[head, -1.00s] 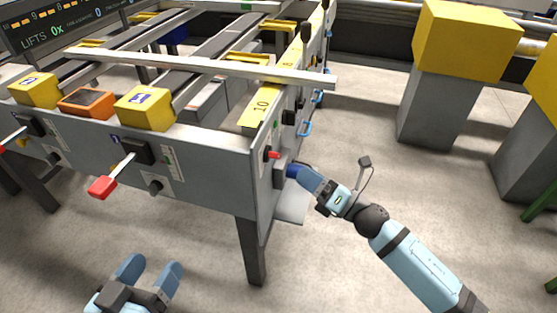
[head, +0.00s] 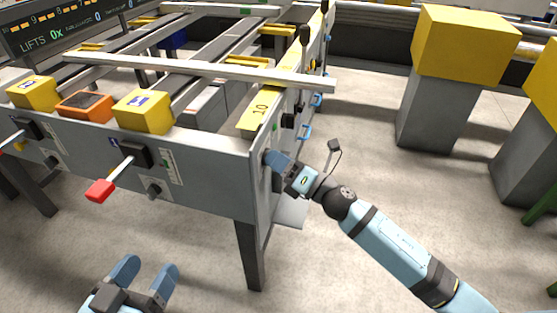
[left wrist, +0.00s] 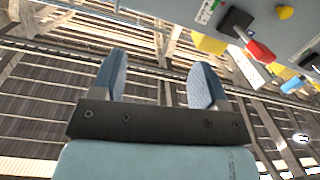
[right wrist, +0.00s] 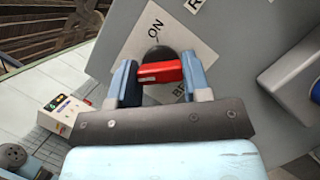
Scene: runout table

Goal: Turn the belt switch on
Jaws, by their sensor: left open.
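The belt switch (right wrist: 160,72) is a red bar handle on a dark round base, on a white label in the right wrist view. "ON" is printed above it, and part of another word shows below. My right gripper (right wrist: 160,80) has one finger at each end of the red bar. I cannot tell whether the fingers press on it. In the head view my right gripper (head: 272,158) is at the table's end panel and hides the switch. My left gripper (head: 150,272) is open and empty, low in front of the table; its fingers also show in the left wrist view (left wrist: 158,80).
The runout table (head: 215,165) has another red-tipped lever (head: 100,190) on its front panel. Yellow blocks (head: 143,112) sit along its top edge. Grey pedestals with yellow tops (head: 465,45) stand at the right. The floor between is clear.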

